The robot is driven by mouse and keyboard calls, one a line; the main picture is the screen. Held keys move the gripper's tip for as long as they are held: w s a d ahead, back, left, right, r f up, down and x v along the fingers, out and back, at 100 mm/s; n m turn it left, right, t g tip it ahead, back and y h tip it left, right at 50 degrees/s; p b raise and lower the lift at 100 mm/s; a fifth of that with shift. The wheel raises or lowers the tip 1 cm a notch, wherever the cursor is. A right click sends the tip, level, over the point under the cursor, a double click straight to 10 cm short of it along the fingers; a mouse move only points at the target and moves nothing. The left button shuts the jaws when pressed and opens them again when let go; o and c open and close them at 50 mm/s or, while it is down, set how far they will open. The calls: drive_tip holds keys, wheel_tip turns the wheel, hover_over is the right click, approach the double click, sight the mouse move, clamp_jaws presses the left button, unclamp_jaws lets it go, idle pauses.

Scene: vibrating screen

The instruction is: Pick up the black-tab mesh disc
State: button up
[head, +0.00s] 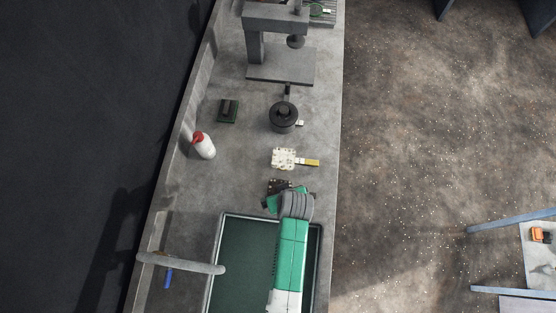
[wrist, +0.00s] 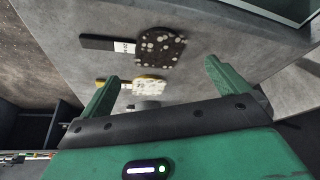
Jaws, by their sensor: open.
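The black-tab mesh disc (wrist: 160,48) is dark with pale round spots and lies flat on the grey counter. Its black tab (wrist: 100,43) points left in the wrist view and carries a white label. In the head view the dark disc (head: 278,184) is partly hidden by my arm, and its tab cannot be made out. My gripper (wrist: 161,69) is open, with its two green fingers spread apart and nothing between them held. The disc appears beyond the fingertips, apart from them.
A pale disc with a yellow tab (head: 284,158) lies close by. Beyond it stand a black round pot (head: 283,117) and a grey press stand (head: 280,65). A red-capped white bottle (head: 205,149) and dark block (head: 228,110) are left. A green basin (head: 240,265) lies below.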

sight(271, 188)
drive_tip(key=shift+w+f, duration=0.1)
drive_tip(key=shift+f, duration=0.7)
drive_tip(key=shift+w+b+x, duration=0.15)
drive_tip(key=shift+b+x, duration=0.1)
drive_tip(key=shift+x, duration=1.25)
drive_tip(key=shift+w+b+x, duration=0.2)
drive_tip(key=shift+b+x, duration=0.05)
drive_tip(key=shift+x, duration=1.25)
drive_tip(key=shift+r, duration=0.2)
drive_tip(key=c, duration=1.1)
